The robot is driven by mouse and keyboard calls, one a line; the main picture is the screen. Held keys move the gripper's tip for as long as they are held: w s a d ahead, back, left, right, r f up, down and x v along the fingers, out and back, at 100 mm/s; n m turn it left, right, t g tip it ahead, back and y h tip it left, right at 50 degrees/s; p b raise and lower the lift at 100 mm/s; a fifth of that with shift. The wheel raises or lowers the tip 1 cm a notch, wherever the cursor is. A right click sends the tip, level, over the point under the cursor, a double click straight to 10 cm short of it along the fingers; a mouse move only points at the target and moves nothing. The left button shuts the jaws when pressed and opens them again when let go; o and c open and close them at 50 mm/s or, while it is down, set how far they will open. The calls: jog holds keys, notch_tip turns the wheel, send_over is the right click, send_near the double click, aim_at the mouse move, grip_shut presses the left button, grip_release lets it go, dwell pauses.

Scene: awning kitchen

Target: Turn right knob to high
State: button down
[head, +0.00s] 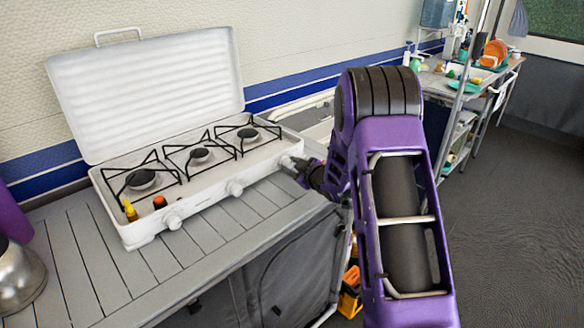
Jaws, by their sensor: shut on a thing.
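A white three-burner camp stove (205,195) with its lid raised stands on a grey slatted table. The right knob (286,162) is at the stove's right end, partly covered by my gripper. My dark gripper (295,165) reaches in from the right and is shut on the right knob. The knob's pointer and markings are too small to read.
A metal kettle (18,278) is at the left edge. The slatted tabletop (215,238) before the stove is clear.

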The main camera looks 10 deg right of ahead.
dwell(0.3)
jog(key=c, duration=0.5)
grip_release()
jog(key=shift+s, duration=0.1)
jog(key=p+v, duration=0.1)
jog(key=v, duration=1.6)
jog(key=shift+s+r, duration=0.1)
jog(key=shift+s, duration=0.05)
